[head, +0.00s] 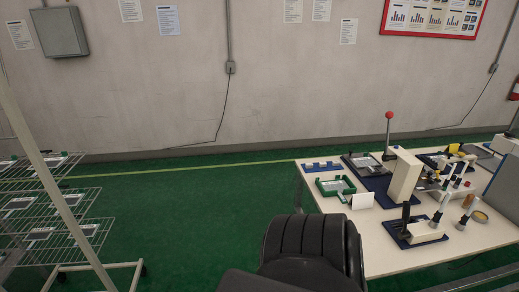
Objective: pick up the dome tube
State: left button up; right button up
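The work table (388,252) stands at the right of the head view. Several small upright tube-like items are on its right part, among them a white one with a dark lower part (463,222) and a brown one (467,201). They are too small for me to tell which is the dome tube. Neither of my grippers shows in the view.
A lever press with a red knob (389,115) and cream body (404,176) stands on the table. A green tray (335,186) and a blue rack (321,167) sit at its left edge. A wire rack (85,236) stands far left. The green floor (190,215) between is clear.

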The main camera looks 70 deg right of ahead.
aim_at(439, 213)
jog(key=z, duration=0.05)
jog(key=k, duration=2)
jog(key=z, duration=1.4)
